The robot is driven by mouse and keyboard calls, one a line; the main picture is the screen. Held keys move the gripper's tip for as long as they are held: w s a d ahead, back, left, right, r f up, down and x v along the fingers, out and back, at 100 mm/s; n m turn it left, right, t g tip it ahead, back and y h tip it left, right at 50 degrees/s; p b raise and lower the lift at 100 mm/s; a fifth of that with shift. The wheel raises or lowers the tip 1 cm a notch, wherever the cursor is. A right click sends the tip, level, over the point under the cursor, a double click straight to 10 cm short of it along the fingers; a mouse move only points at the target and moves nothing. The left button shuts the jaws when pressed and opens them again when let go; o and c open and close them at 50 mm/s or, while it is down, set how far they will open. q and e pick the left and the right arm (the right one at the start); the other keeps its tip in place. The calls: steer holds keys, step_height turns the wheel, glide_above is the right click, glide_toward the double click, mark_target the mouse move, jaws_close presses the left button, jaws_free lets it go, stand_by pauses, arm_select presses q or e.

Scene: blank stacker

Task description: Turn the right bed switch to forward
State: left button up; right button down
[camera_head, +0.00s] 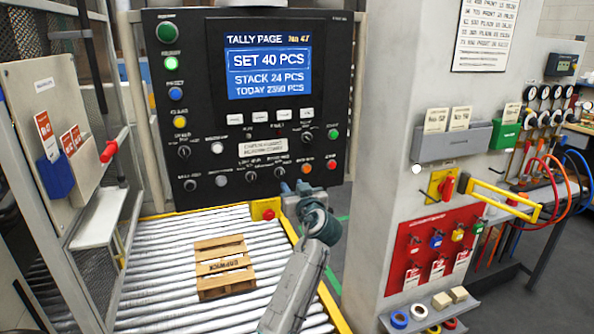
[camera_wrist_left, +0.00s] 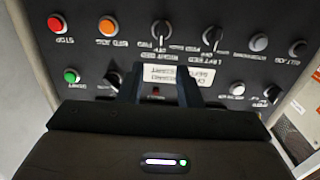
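The right bed switch (camera_head: 280,172) is a small black knob in the lower row of the black control panel (camera_head: 180,100), between the left bed knob (camera_head: 251,177) and an orange button. In the left wrist view, seen upside down, the right bed switch (camera_wrist_left: 161,31) sits above my fingers, with FWD and OFF marks by it. I cannot tell clearly which mark it points to. My left gripper (camera_head: 293,187) is in front of the panel's lower edge, just below the switch. In the wrist view my left gripper (camera_wrist_left: 160,88) has its fingers apart, holding nothing. My right gripper is out of view.
Orange (camera_wrist_left: 108,27) and red (camera_wrist_left: 57,23) buttons lie beside the switch. A red button on a yellow box (camera_head: 265,210) sits under the panel. A pallet (camera_head: 223,265) lies on the roller conveyor (camera_head: 165,275). A grey column stands to the right.

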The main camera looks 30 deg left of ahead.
mark_target(282, 172)
arm_select(q)
steer(key=p+x, duration=0.3)
steer(key=x, duration=0.6)
steer(key=shift+w+a+f, duration=0.1)
steer(key=shift+w+a, duration=0.2)
steer(key=shift+a, duration=0.1)
jaws_close()
